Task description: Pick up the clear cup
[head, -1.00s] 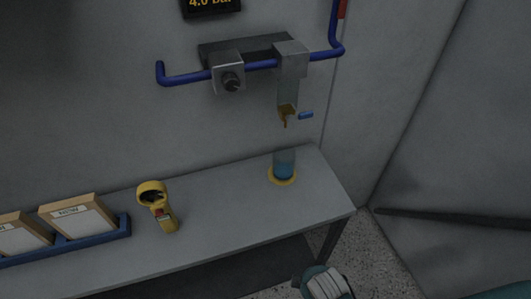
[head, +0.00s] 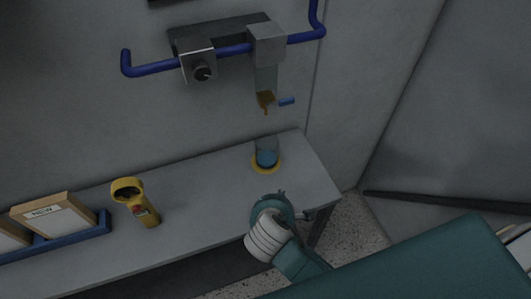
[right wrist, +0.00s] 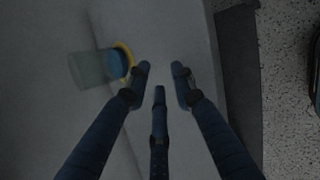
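The clear cup (head: 266,151) stands upright on a yellow ring (head: 260,168) on the grey bench, below a dispenser spout, with blue in its lower part. In the right wrist view the cup (right wrist: 92,68) lies to the left of my right gripper (right wrist: 159,72). The right gripper's dark blue fingers are spread and nothing is between them. In the head view my right wrist (head: 268,232) is at the bench's front edge, in front of the cup and apart from it; its fingers are mostly hidden there. My left gripper is not in view.
A dispenser with a blue pipe (head: 150,68) and clear tube (head: 266,78) hangs on the wall above the cup. A yellow handheld device (head: 136,202) and a blue rack (head: 103,224) with boxes stand left on the bench (head: 200,205). The bench between device and cup is clear.

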